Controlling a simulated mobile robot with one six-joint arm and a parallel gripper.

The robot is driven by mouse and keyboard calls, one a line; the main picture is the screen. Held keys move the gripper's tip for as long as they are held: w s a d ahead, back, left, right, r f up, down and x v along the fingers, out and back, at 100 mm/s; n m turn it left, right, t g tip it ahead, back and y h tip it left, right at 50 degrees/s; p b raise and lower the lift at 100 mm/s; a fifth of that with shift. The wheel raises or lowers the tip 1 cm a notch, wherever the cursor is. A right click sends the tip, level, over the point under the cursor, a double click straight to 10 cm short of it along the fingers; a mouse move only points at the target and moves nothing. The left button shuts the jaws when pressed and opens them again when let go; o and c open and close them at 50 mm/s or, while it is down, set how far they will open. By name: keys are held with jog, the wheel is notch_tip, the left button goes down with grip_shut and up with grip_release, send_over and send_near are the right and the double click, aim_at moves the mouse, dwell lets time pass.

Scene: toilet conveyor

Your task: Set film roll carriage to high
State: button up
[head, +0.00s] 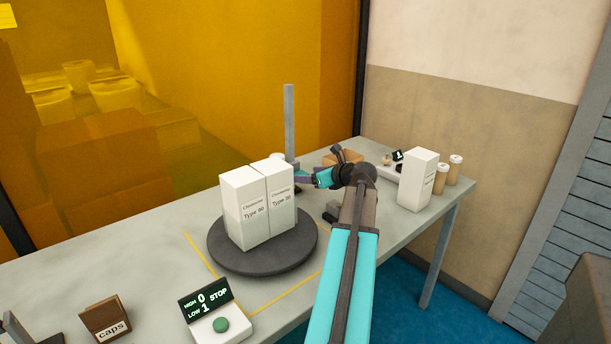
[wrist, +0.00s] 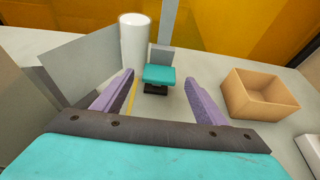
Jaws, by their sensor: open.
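A grey upright post (head: 289,122) stands at the back of the table; its lower part also shows in the wrist view (wrist: 167,25). A teal block over a black piece (wrist: 158,75), apparently the film roll carriage, sits low by the post. A white cylinder (wrist: 134,42), apparently the film roll, stands just left of the post. My gripper (wrist: 159,78) is open and empty. Its purple fingers lie on either side of the teal block in the wrist view; contact cannot be told. In the head view my gripper (head: 302,181) is low near the post, partly hidden behind white boxes.
Two tall white boxes (head: 258,204) stand on a dark turntable (head: 262,261) left of my arm. An open cardboard box (wrist: 260,95) is right of my gripper. A white box (head: 418,180) and jars stand farther right. A button panel (head: 210,312) is in front.

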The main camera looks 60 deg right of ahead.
jog(key=shift+x, duration=1.15)
jog(key=c, duration=1.5)
notch_tip(320, 180, up, 9)
jog(key=p, duration=0.8)
jog(key=o, duration=1.5)
jog(key=shift+s, duration=0.15)
